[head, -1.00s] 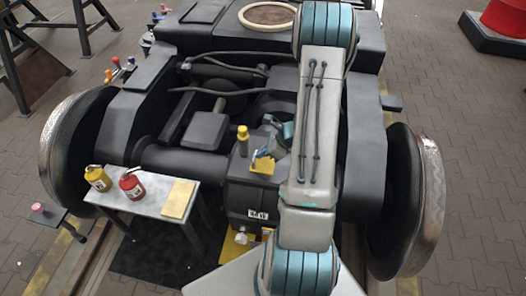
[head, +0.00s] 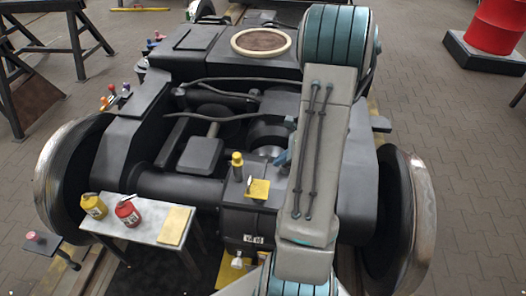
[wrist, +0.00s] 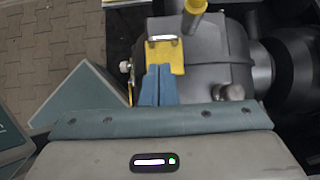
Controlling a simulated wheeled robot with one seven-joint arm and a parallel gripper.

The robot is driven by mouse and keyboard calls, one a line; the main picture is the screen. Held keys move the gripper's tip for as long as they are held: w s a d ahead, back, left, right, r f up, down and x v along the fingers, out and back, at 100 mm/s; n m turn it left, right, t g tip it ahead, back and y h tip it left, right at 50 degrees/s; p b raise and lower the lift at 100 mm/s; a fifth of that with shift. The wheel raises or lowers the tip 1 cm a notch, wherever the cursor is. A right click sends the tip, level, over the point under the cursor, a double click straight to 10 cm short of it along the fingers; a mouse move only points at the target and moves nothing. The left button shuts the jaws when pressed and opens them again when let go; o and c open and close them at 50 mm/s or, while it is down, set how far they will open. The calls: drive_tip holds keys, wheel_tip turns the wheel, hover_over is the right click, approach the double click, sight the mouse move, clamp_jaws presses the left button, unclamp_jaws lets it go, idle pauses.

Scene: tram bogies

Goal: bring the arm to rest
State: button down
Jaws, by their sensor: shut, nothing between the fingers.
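My gripper (wrist: 158,86) shows in the wrist view with its two blue fingers together and nothing between them. The fingertips point at a yellow plate (wrist: 165,58) on the dark gearbox housing (wrist: 213,55); I cannot tell if they touch it. In the head view my arm reaches over the right part of the bogie, and only a bit of blue by the arm's left edge hints at the gripper. The yellow plate (head: 258,189) and the yellow-capped post (head: 237,166) on the housing show there too.
A small table (head: 142,228) with a yellow can (head: 94,206), a red can (head: 127,213) and a yellow pad (head: 174,226) stands front left. Wheels (head: 62,185) flank the bogie frame. A red drum (head: 495,27) stands back right.

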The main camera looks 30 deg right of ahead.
drive_tip(key=s+a+r+n+g+h+p, duration=0.1)
drive_tip(key=s+a+r+n+g+p, duration=0.15)
drive_tip(key=a+r+n, duration=1.05)
drive_tip(key=s+a+r+n+h+p, duration=0.1)
drive_tip(key=s+a+r+n+h, duration=0.4)
drive_tip(key=n, duration=0.8)
drive_tip(key=s+a+r, duration=0.3)
drive_tip(key=r, duration=0.2)
drive_tip(key=shift+s+a, duration=0.25)
drive_tip(key=shift+s, duration=0.05)
